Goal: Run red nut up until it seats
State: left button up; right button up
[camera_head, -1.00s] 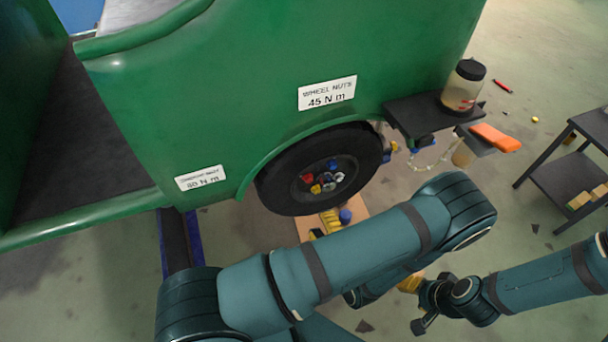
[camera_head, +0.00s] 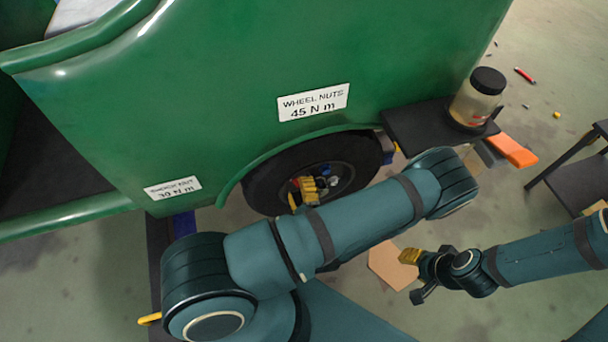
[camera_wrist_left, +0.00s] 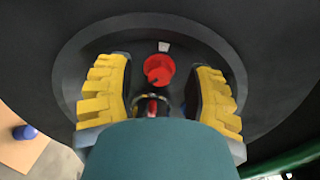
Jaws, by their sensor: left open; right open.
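The red nut (camera_wrist_left: 159,69) is on the wheel hub in the left wrist view, between my left gripper's yellow fingers, with visible gaps on both sides. A second, smaller red part shows just below it, partly hidden by my wrist. In the head view my left gripper (camera_head: 307,190) is at the hub of the black wheel (camera_head: 268,184), and its fingers hide part of the coloured nuts. My left gripper is open. My right gripper (camera_head: 412,258) is open and empty, away from the wheel at the lower right. Whether the red nut is seated cannot be told.
The green body (camera_head: 220,110) overhangs the wheel. A black shelf (camera_head: 415,127) with a lidded jar (camera_head: 476,100) juts out at right, beside an orange block (camera_head: 514,151). A board (camera_head: 387,268) lies on the floor below. A dark table (camera_head: 580,183) stands far right.

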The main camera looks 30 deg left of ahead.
pick_arm(q)
jog(key=shift+w+a, duration=0.2)
jog(key=shift+a, duration=0.1)
pick_arm(e)
jog(key=shift+w, duration=0.35)
jog(key=shift+s, duration=0.1)
pick_arm(q)
grip_shut()
jog(key=m+p, duration=0.2)
jog(key=m, duration=0.3)
jog(key=shift+r+m, duration=0.15)
jog(key=shift+m, duration=0.15)
pick_arm(e)
jog(key=shift+s+r, duration=0.2)
jog(key=shift+r, duration=0.9)
